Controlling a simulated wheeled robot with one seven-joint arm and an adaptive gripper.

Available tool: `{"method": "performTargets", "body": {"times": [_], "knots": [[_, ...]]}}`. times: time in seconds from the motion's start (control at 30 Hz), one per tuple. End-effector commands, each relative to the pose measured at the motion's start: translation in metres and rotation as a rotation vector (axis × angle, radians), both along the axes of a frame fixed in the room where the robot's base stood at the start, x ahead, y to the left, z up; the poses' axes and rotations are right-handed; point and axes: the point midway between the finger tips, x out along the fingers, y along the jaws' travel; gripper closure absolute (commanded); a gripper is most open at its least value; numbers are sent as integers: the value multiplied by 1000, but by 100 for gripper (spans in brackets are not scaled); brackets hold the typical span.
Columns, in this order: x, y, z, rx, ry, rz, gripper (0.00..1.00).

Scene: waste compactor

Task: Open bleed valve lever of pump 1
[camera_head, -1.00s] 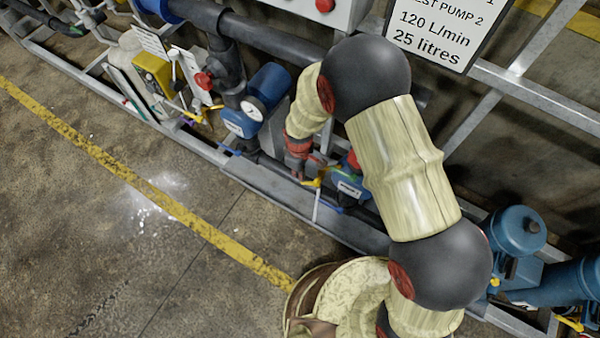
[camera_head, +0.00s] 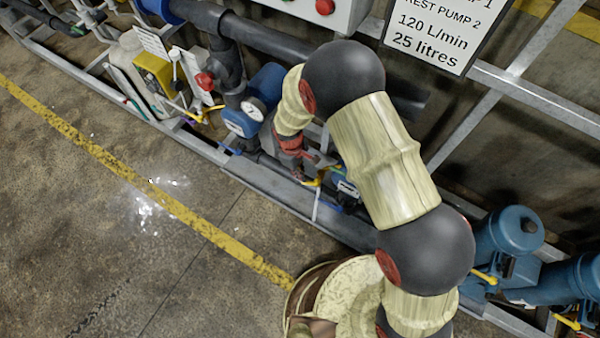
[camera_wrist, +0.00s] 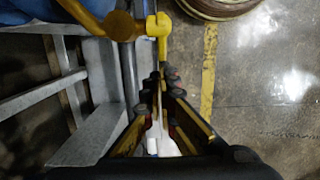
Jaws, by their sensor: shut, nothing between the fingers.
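A yellow lever (camera_wrist: 159,38) shows at the top of the wrist view, with a round brass-coloured valve part (camera_wrist: 122,27) just left of it. In the head view a small yellow lever (camera_head: 312,183) sits low beside a blue pump part (camera_head: 345,186), partly behind my arm. My gripper (camera_wrist: 167,73) is shut and empty, its fingertips just below the end of the yellow lever in the wrist view. I cannot tell whether they touch it. In the head view my gripper (camera_head: 318,163) is small and partly hidden by my arm, close to that lever.
A grey metal frame (camera_wrist: 45,95) runs along the left of the wrist view. Blue pumps (camera_head: 515,230) stand at the right in the head view. A sign (camera_head: 435,35) hangs above. The floor (camera_head: 110,215) with its yellow line (camera_head: 190,220) is open at the left.

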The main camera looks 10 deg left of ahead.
Motion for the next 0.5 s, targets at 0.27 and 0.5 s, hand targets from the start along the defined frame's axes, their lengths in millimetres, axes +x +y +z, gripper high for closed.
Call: {"method": "performTargets", "body": {"times": [0.27,0.5], "knots": [[-2,-1,-11,-132,57,2,100],[-4,-5,-25,-317,133,2,100]]}}
